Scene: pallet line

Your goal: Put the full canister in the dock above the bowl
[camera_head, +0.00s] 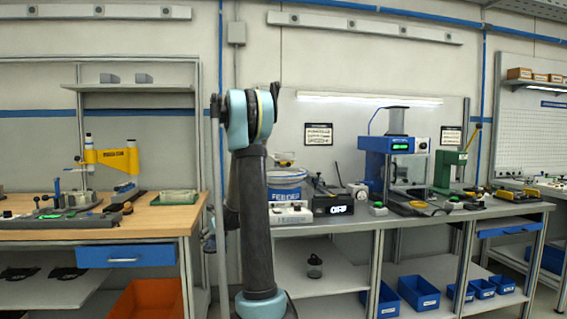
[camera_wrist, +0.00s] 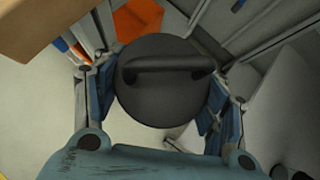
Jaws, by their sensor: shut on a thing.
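A dark round canister (camera_wrist: 165,100) with a bar handle across its top fills the middle of the wrist view. My gripper (camera_wrist: 160,95) is shut on it, with one blue-padded finger at each side. Its contents are hidden under the dark top. The head view shows my arm upright in front of the bench; the gripper and held canister cannot be made out there. A blue and white feeder bowl (camera_head: 286,187) stands on the right bench, partly behind my arm. A small yellowish thing sits above it; I cannot tell whether that is the dock.
A small dark-topped container (camera_head: 314,267) stands on the lower shelf (camera_head: 340,278). A blue press (camera_head: 385,160) and a green press (camera_head: 447,170) stand farther right on the bench. An orange bin (camera_head: 147,299) is under the wooden table (camera_head: 150,220) at left.

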